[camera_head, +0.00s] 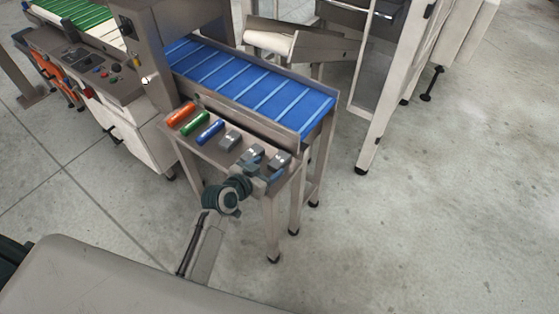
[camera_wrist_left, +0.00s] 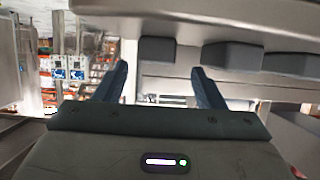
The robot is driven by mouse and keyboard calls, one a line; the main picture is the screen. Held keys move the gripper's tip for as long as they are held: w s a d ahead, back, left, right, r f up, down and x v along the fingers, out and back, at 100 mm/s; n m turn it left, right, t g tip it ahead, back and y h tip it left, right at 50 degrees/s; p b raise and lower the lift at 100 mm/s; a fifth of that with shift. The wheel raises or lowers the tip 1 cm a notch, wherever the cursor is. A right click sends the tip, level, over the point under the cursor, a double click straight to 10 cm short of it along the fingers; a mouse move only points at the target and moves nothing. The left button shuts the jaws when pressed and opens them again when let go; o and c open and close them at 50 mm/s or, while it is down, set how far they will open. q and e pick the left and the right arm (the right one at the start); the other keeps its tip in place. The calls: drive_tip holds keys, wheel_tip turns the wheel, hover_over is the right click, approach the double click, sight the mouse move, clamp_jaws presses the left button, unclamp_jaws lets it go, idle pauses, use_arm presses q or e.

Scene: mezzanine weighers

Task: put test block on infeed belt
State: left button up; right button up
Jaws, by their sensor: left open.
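Several grey test blocks stand at the right end of a narrow metal shelf: one (camera_head: 229,140) further left and one (camera_head: 280,158) near the shelf's end, with another between them partly hidden by my gripper. My left gripper (camera_head: 263,165) is open at the shelf's front edge, close to the two right-hand blocks. In the left wrist view, a dark grey block (camera_wrist_left: 167,50) shows just beyond and between the open fingers (camera_wrist_left: 160,70); contact cannot be told. The blue slatted belt (camera_head: 250,84) runs behind the shelf. My right gripper is not in view.
Orange (camera_head: 181,114), green (camera_head: 195,123) and blue (camera_head: 210,131) cylinders lie on the shelf's left part. A raised metal side rail (camera_head: 245,118) separates shelf and belt. A control panel (camera_head: 105,75) stands left, a white frame (camera_head: 379,95) right. Floor at right is clear.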

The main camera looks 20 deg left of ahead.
sight(277, 163)
use_arm(q)
drive_tip(key=shift+w+d+f, duration=0.25)
drive_tip(key=shift+w, duration=0.35)
drive_tip(key=p+x, duration=0.1)
drive_tip(key=x, duration=0.3)
drive_tip(key=shift+d, duration=0.25)
drive_tip(key=shift+w+f, duration=0.2)
drive_tip(key=shift+w, duration=0.15)
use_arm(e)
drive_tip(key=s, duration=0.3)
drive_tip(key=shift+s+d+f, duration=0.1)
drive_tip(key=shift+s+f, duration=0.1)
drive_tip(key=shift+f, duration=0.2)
use_arm(q)
drive_tip(key=c, duration=1.1)
drive_tip(key=shift+c, duration=0.2)
drive_tip(key=shift+r, duration=0.15)
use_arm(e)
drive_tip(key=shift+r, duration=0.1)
